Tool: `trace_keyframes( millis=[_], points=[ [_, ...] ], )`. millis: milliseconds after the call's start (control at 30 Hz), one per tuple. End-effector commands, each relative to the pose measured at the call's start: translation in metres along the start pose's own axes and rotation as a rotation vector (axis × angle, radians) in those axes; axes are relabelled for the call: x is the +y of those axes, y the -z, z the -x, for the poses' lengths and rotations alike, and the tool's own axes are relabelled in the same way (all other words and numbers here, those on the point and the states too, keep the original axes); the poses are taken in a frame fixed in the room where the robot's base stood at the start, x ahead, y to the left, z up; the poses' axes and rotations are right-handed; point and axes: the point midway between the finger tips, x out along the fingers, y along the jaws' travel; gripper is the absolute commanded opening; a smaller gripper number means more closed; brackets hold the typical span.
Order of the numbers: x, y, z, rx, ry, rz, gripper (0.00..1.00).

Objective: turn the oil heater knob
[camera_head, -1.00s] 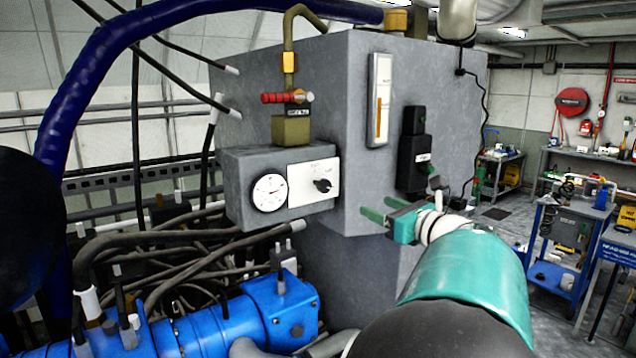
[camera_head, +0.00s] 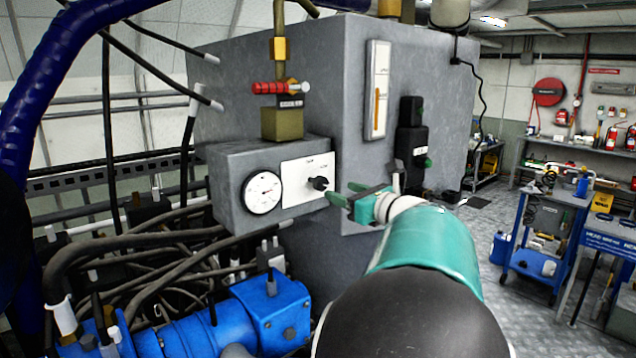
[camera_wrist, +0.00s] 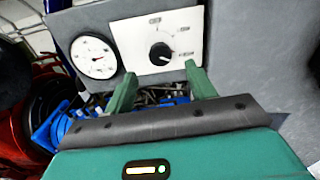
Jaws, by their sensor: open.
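The oil heater knob (camera_head: 318,183) is a small black knob on a white plate (camera_head: 296,181), on the front of a grey box. In the wrist view the black knob (camera_wrist: 160,54) shows on its white plate (camera_wrist: 177,24), with dial marks around it. My gripper (camera_head: 343,193) is open, its two green fingers apart and empty, just right of the knob in the head view. In the wrist view my gripper (camera_wrist: 161,84) has the knob beyond and between its fingertips. The knob appears apart from the fingers; the exact gap is hard to tell.
A round white gauge (camera_head: 262,192) sits left of the plate. A brass valve with a red handle (camera_head: 275,88) stands above the box. A blue pump (camera_head: 265,310) and dark hoses fill the space below left. A black switch unit (camera_head: 411,145) is on the right face.

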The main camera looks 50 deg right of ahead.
Motion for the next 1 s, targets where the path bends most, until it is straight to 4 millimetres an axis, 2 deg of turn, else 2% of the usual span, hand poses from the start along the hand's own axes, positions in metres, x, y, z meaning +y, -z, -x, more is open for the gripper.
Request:
trace_keyframes(
  millis=[200, 400, 600, 833, 867, 1000],
  points=[
    [0.001, 0.0, -0.045, 0.0, -0.002, -0.002, 0.56],
    [0.001, 0.001, -0.08, 0.0, -0.003, -0.001, 0.56],
    [0.001, 0.0, -0.095, 0.0, -0.001, -0.001, 0.56],
    [0.001, 0.0, -0.096, 0.0, 0.0, 0.0, 0.56],
    [0.001, 0.0, -0.096, 0.0, 0.0, 0.0, 0.54],
    [0.001, 0.0, -0.096, 0.0, 0.0, 0.0, 0.26]
  ],
)
